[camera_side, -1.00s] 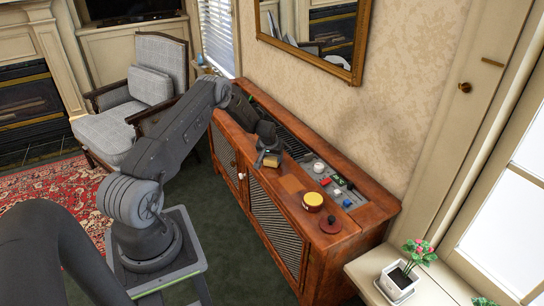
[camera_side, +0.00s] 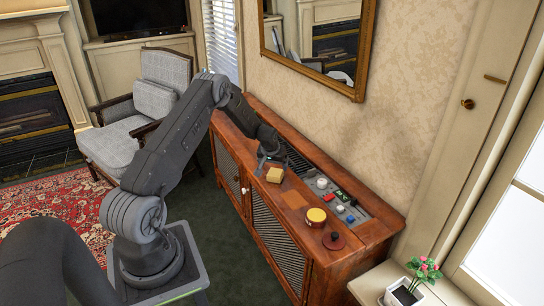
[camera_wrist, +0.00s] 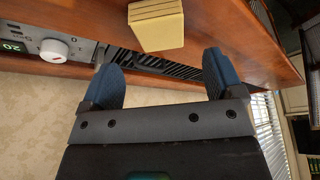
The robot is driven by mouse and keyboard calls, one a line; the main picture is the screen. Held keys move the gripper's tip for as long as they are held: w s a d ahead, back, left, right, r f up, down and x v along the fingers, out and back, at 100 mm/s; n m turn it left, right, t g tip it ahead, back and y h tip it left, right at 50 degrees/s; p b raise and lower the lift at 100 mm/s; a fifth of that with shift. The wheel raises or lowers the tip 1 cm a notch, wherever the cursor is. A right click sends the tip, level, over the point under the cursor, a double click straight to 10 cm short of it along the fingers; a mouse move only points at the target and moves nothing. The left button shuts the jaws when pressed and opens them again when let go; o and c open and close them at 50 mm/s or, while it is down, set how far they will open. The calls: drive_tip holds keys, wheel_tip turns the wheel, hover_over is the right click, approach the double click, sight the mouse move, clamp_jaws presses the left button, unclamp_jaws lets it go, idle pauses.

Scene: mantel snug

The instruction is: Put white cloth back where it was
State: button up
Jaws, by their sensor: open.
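I cannot make out a white cloth in either view. My gripper (camera_side: 268,160) is low over the wooden cabinet top, just behind a pale yellow block (camera_side: 274,174). In the wrist view my gripper (camera_wrist: 160,75) is open, with its two blue-tipped fingers apart and nothing between them. The yellow block (camera_wrist: 156,25) lies on the wood beyond the fingertips, outside the jaws, and looks layered.
The wooden cabinet (camera_side: 285,225) has an inset control panel (camera_side: 338,199) with knobs and buttons. A yellow round tin (camera_side: 316,217) and dark red disc (camera_side: 334,240) stand at its near end. A framed mirror (camera_side: 320,45) hangs above. A potted plant (camera_side: 408,290) is at lower right.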

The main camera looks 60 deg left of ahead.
drive_tip(key=s+d+r+m+t+h, duration=0.1)
drive_tip(key=s+d+r+m, duration=0.15)
drive_tip(key=d+r, duration=1)
drive_tip(key=s+d+r+m, duration=0.25)
drive_tip(key=d+r, duration=0.75)
drive_tip(key=r, duration=0.5)
drive_tip(key=s+d+r+m+h, duration=0.1)
drive_tip(key=s+d+r+m, duration=0.1)
drive_tip(key=s+d, duration=0.6)
drive_tip(key=s+d+r+m+t+h, duration=0.1)
drive_tip(key=s+d+r+m, duration=0.1)
drive_tip(key=s+d, duration=0.7)
drive_tip(key=s+r, duration=0.1)
drive_tip(key=s, duration=0.3)
drive_tip(key=shift+s+d+r, duration=0.15)
drive_tip(key=shift+s+r, duration=0.05)
drive_tip(key=shift+s, duration=0.2)
